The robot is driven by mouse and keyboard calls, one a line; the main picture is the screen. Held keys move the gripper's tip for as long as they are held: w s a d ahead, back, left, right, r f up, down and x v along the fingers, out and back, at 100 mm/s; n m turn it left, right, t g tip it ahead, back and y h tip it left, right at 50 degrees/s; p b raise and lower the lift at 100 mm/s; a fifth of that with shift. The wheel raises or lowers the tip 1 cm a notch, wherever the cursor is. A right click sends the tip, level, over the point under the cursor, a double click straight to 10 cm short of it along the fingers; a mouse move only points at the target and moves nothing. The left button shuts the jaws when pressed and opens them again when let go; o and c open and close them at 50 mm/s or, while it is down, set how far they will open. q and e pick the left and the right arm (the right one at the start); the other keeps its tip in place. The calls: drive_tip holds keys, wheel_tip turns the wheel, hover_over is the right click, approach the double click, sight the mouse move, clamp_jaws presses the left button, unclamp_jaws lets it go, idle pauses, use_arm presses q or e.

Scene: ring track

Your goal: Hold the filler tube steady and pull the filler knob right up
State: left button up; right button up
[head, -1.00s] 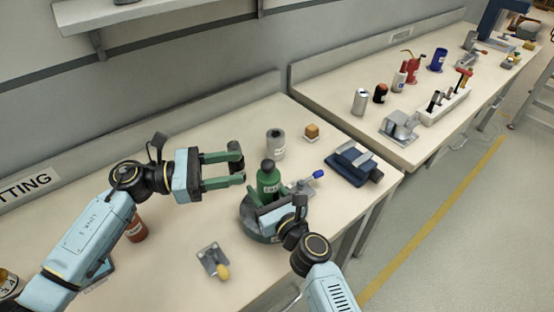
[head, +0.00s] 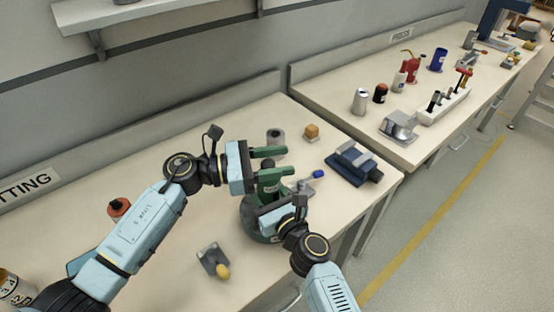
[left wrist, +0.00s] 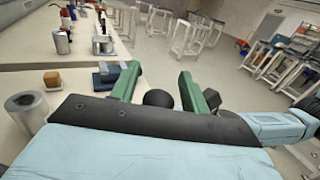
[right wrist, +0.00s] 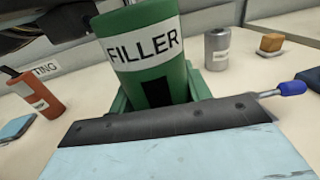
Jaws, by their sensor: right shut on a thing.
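The green filler tube (head: 270,186) stands on a round green base (head: 249,228); in the right wrist view its FILLER label (right wrist: 144,45) faces me. My right gripper (right wrist: 158,98) is shut on the tube, with its green fingers to either side. The dark round filler knob (left wrist: 158,98) shows between the fingers of my left gripper (left wrist: 157,90), which is open, with a gap on both sides. In the head view the left gripper (head: 280,163) is at the top of the tube, and its fingers and palm hide most of the knob.
A grey can (head: 276,140) and an orange block (head: 312,131) stand behind the tube. A blue vise-like block (head: 353,164) is to the right. A blue-tipped lever (head: 319,174) sticks out beside the tube. A metal bracket with a yellow knob (head: 214,262) lies in front.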

use_arm(q)
clamp_jaws()
drive_tip(key=shift+r, duration=2.6)
use_arm(e)
drive_tip(key=shift+f, duration=0.1)
use_arm(q)
drive_tip(key=shift+o, duration=0.9)
unclamp_jaws()
drive_tip(key=shift+f, duration=0.1)
drive_tip(key=s+a, duration=0.2)
drive_tip(key=a, duration=1)
use_arm(e)
drive_tip(key=o, duration=1.2)
